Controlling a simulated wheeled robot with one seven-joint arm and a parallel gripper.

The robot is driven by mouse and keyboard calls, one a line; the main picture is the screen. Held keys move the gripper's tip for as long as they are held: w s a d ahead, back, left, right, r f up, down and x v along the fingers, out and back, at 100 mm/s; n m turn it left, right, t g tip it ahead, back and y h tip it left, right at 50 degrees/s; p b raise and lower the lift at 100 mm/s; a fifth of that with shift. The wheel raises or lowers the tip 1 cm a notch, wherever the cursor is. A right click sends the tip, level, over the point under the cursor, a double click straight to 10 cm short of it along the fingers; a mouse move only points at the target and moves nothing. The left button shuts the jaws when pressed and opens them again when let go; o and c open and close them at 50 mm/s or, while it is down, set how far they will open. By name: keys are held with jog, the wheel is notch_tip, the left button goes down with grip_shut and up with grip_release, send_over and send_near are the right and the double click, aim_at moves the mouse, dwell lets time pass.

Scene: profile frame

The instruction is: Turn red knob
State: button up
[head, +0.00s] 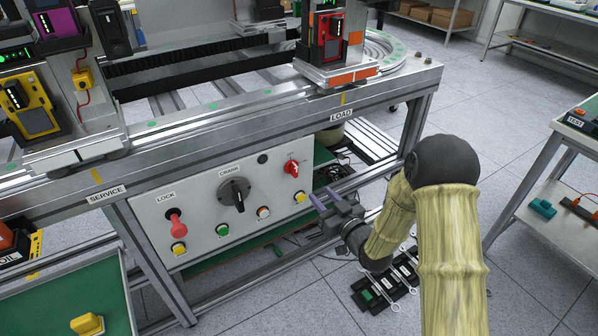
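A small red knob (291,169) sits on the upper right of the light grey control panel (262,195), below the LOAD end of the frame. My gripper (321,194) is in front of the panel's right edge, to the right of and below the red knob, apart from it in the picture. Its two purple-grey fingers point up and left with a gap between them, and nothing is held. The depth between fingertips and panel is hard to judge. A larger red handle (175,226) under the LOCK label is on the panel's left.
A black crank knob (235,194) sits mid-panel. The metal frame rail (240,135) overhangs above. Black tools (385,288) lie low behind my arm. A side table (560,165) stands at right.

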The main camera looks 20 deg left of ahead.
aim_at(296, 168)
jog(key=b+x, duration=0.1)
jog(key=x, duration=1.2)
jog(key=shift+c, duration=0.2)
grip_shut()
